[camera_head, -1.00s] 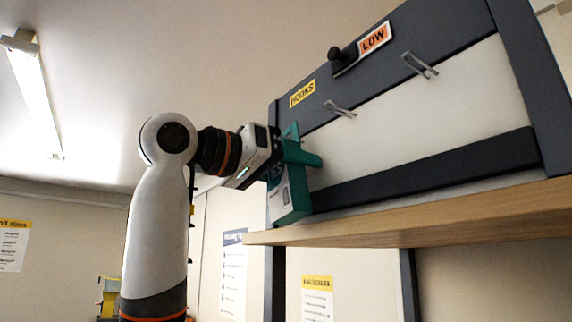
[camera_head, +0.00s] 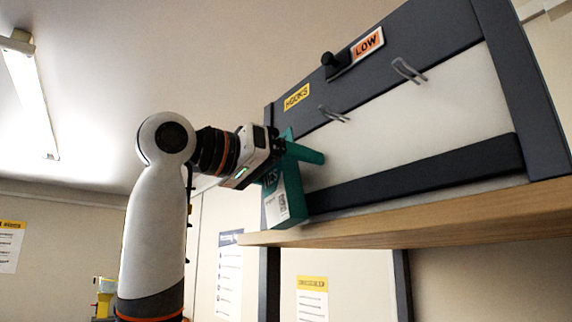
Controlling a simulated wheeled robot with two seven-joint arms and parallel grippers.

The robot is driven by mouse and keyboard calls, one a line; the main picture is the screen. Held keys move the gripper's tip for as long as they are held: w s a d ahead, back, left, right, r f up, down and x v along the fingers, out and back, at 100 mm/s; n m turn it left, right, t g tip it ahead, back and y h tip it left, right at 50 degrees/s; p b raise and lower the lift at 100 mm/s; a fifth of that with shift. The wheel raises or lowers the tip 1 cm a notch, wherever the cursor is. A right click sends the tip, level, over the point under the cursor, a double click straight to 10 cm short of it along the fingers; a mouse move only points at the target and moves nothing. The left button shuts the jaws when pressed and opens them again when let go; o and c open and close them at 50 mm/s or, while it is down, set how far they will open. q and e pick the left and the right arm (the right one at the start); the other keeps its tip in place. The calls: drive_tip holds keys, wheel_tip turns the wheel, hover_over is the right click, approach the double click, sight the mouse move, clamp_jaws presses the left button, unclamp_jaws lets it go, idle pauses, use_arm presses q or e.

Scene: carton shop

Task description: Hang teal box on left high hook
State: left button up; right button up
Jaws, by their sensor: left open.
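The teal box (camera_head: 290,205), with a white printed label, is near the left end of the wooden shelf. I cannot tell whether its bottom touches the shelf. A teal part at its top sticks out to the right. My left gripper (camera_head: 275,160) is at the upper left side of the box, its jaws open; its fingertips are partly hidden against the box. Nothing hangs on either hook. My right gripper is not in view.
The wooden shelf (camera_head: 430,222) runs below the dark-framed panel. Open space lies left of the panel.

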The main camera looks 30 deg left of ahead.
use_arm(q)
drive_tip(key=shift+w+a+f, duration=0.15)
drive_tip(key=shift+w+f, duration=0.05)
drive_tip(key=shift+w, duration=0.1)
drive_tip(key=shift+a, duration=0.15)
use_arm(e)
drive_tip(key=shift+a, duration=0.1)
use_arm(q)
drive_tip(key=shift+w+a, duration=0.1)
drive_tip(key=shift+a, duration=0.05)
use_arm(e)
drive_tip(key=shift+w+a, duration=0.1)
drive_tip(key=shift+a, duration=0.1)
use_arm(q)
drive_tip(key=shift+f, duration=0.1)
drive_tip(key=shift+s+a+f+b, duration=0.1)
drive_tip(key=shift+s+a+b, duration=0.05)
drive_tip(key=shift+s+b, duration=0.25)
drive_tip(key=b+v, duration=0.3)
drive_tip(key=v, duration=0.8)
drive_tip(key=shift+s+r, duration=0.2)
drive_tip(key=shift+s, duration=0.1)
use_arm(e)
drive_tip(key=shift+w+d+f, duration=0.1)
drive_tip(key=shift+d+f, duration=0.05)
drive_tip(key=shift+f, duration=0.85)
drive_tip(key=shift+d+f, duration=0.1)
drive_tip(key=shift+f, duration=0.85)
